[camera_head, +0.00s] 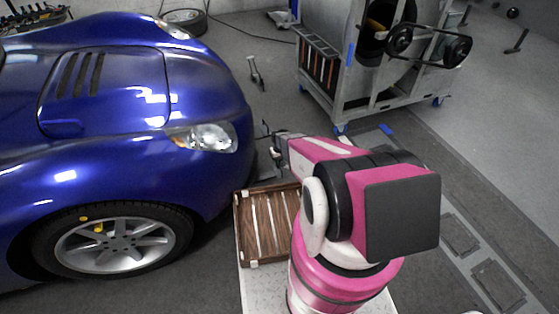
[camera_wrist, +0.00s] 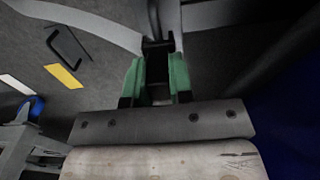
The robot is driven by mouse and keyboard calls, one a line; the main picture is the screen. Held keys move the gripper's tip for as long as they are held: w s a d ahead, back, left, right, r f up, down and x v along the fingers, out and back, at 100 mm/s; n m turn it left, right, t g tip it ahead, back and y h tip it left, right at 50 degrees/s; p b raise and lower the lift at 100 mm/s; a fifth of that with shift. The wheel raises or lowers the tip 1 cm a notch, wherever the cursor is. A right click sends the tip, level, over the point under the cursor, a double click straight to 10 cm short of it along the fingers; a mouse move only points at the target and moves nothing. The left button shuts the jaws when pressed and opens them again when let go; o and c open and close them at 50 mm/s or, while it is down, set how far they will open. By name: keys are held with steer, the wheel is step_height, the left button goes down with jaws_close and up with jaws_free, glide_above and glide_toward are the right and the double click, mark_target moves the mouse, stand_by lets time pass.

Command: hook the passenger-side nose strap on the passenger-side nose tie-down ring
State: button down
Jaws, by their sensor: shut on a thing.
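My gripper (camera_wrist: 156,84) shows in the wrist view with two green fingers closed around a dark piece (camera_wrist: 157,50), which appears to be the strap's hook end. Pale grey strap-like bands (camera_wrist: 90,22) run near the fingertips, at the upper left and upper right. In the head view my gripper (camera_head: 268,140) is small and partly hidden by my arm, just off the nose of the blue car (camera_head: 215,95). I cannot clearly make out the passenger-side nose tie-down ring. A dark bent bar (camera_wrist: 66,45) lies on the floor at the wrist view's upper left.
A wooden slatted tray (camera_head: 250,262) stands beside the front wheel (camera_head: 118,246). A metal dynamometer frame (camera_head: 345,115) on blue casters is at the back right. A small floor fitting (camera_head: 255,72) stands beyond the nose. Grey floor between them is mostly clear.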

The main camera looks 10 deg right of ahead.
steer(key=shift+f, duration=0.3)
steer(key=c, duration=0.9)
jaws_free()
steer(key=shift+r, duration=0.1)
